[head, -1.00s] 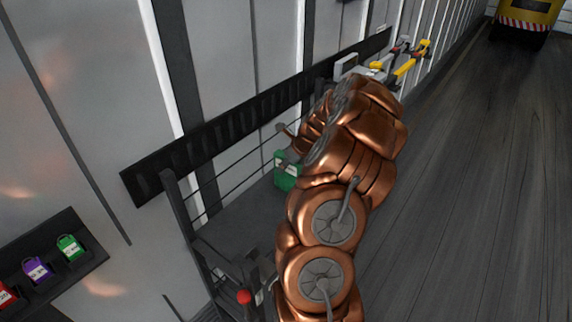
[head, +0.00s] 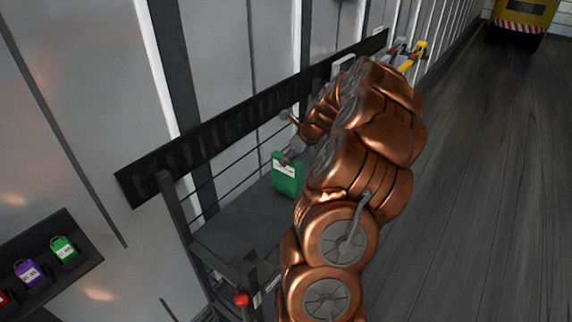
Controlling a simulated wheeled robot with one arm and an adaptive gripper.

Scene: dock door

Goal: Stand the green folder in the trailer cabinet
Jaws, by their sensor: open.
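The green folder (head: 287,181), with a white label near its top, stands upright on a dark grey surface (head: 238,226) behind a dark post and thin rails. My copper arm hides part of the space to its right. My gripper (head: 290,158) is small in view at the folder's top edge and is open; I cannot tell whether it touches the folder. I cannot make out which structure is the trailer cabinet.
A dark slatted bar (head: 240,124) runs along the grey wall. A red knob (head: 241,299) tops a post in front. A yellow vehicle (head: 522,14) stands far back; the floor at right is clear.

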